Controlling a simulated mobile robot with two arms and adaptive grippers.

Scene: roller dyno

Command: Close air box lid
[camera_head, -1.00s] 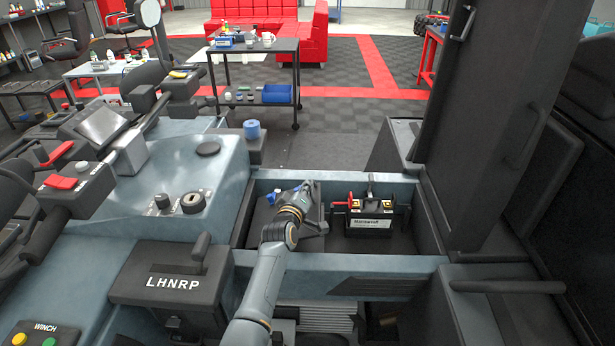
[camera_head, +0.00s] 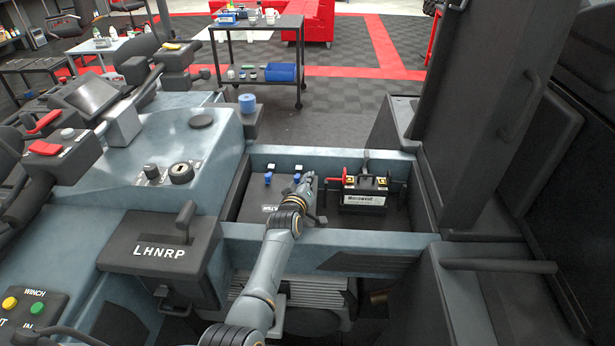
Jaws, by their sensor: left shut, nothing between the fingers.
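The air box (camera_head: 256,200) is a dark box in the left half of the grey-blue bay. Its dark top shows two blue latches (camera_head: 268,179) and white lettering, partly covered by my arm. The lid appears to lie flat on the box; its right edge is hidden behind my gripper. My left gripper (camera_head: 309,182) is shut and empty, at the right side of the box top, close to the right-hand blue latch. I cannot tell whether it touches the lid. My right gripper is not in view.
A black battery (camera_head: 363,198) with red and black terminals stands right of the air box, close to my gripper. The bay's front rim (camera_head: 375,240) runs under my arm. A tall dark panel (camera_head: 465,110) rises at the right. The LHNRP lever box (camera_head: 160,250) stands at the left.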

